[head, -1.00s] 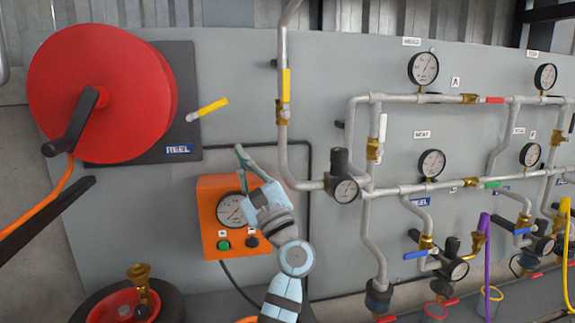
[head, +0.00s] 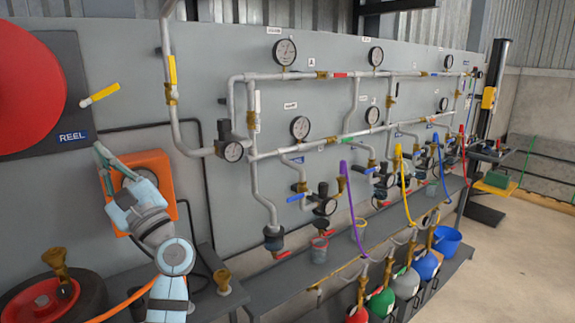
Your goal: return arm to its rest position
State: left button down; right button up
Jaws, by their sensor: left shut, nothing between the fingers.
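My left gripper (head: 104,160) and its light blue arm rise from the bottom of the head view. The fingers are shut and empty, pointing up and to the left. They are in front of the orange gauge box (head: 157,164) on the grey panel and hide most of its face and its buttons. I cannot tell whether the gripper touches the box. My right gripper does not show.
A red reel (head: 28,90) and a yellow-handled lever (head: 100,95) are on the panel at left. Pipes with several gauges and valves fill the panel. A shelf (head: 290,285) with coloured hoses runs below, above several cylinders. Clear floor (head: 520,260) lies at right.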

pick_arm(q)
jog(key=d+f+m+t+h, duration=0.65)
jog(key=m+h, duration=0.55)
jog(key=m, duration=0.5)
jog(key=d+f+m+t+h, duration=0.55)
jog(key=f+m+h, duration=0.4)
jog(key=m, duration=0.65)
jog(key=s+d+f+m+g+h, duration=0.25)
jog(key=f+m+g, duration=0.3)
jog(key=f, duration=0.35)
jog(key=s+d+f+m+g+h, duration=0.2)
jog(key=s+f+m+g+h, duration=0.15)
jog(key=f+m, duration=0.45)
jog(key=s+a+f+m+g+y, duration=0.35)
jog(key=s+f+g, duration=0.25)
jog(key=s+f, duration=0.6)
jog(key=s+a+f+m+g+y, duration=0.2)
jog(key=s+a+f+m+g, duration=0.4)
jog(key=s, duration=1)
notch_tip(320, 180, down, 18)
jog(key=s+n+g+p, duration=0.1)
jog(key=s+g+p, duration=0.1)
jog(key=s+p, duration=0.15)
jog(key=s+f+p, duration=0.3)
jog(key=s+f, duration=0.5)
jog(key=s, duration=0.4)
jog(key=shift+a+g, duration=0.4)
